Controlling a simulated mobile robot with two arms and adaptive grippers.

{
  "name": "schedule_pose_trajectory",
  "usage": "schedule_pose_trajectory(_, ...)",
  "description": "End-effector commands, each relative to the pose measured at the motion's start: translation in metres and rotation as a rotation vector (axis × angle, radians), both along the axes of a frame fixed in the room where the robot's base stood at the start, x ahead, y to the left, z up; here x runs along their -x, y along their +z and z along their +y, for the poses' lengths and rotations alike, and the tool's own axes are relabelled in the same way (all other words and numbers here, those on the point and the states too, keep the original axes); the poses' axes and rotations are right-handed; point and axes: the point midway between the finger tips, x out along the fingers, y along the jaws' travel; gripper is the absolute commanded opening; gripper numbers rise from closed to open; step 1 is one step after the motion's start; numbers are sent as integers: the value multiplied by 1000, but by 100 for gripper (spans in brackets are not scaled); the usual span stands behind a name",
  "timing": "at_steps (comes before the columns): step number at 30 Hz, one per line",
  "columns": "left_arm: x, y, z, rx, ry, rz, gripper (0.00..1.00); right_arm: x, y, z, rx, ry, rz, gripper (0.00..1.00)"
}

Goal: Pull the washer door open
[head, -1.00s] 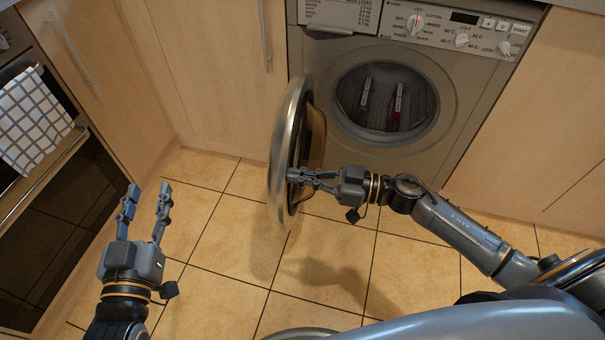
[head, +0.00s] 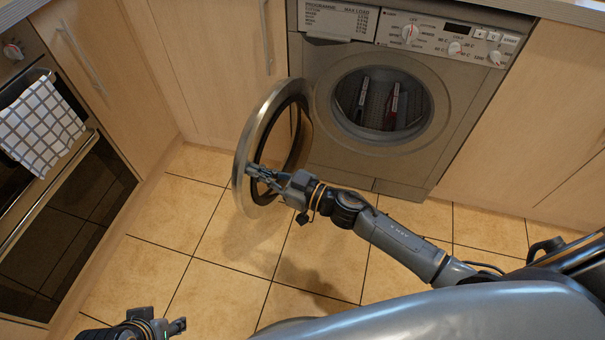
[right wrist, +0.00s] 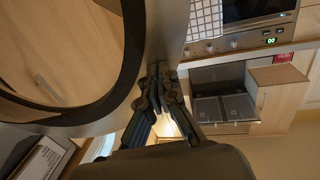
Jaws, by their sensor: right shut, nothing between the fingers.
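The washer (head: 335,58) stands at the back, and its round drum opening (head: 380,110) shows uncovered. The washer door (head: 241,168), a silver ring with a dark inner rim, stands swung wide open to the left. My right gripper (head: 254,174) is shut with nothing between its fingers. Its fingertips overlap the lower left part of the door ring; I cannot tell whether they touch it. In the right wrist view the door (right wrist: 165,30) curves close beside the closed fingers (right wrist: 158,76). My left gripper (head: 150,326) shows only partly at the bottom edge, its finger state unclear.
An oven (head: 70,210) with a checked towel (head: 40,122) on its handle stands at the left. Wooden cupboards (head: 205,75) flank the washer. The tiled floor (head: 200,270) in front of the door is clear.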

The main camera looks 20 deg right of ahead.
Motion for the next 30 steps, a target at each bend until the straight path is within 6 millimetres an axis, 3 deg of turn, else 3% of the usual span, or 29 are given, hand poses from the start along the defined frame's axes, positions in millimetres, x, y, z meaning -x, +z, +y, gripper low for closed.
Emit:
schedule_pose_trajectory(9, -1, 11, 0, 0, 0, -2, 40, -33, 2, 36, -2, -83, -1, 0)
schedule_pose_trajectory(18, -1, 10, 0, 0, 0, -3, 40, -71, 0, 71, -1, -81, 0, 0)
schedule_pose_trajectory(30, -1, 8, 0, 2, 0, -4, 40, -87, 0, 82, -1, -81, 1, 0)
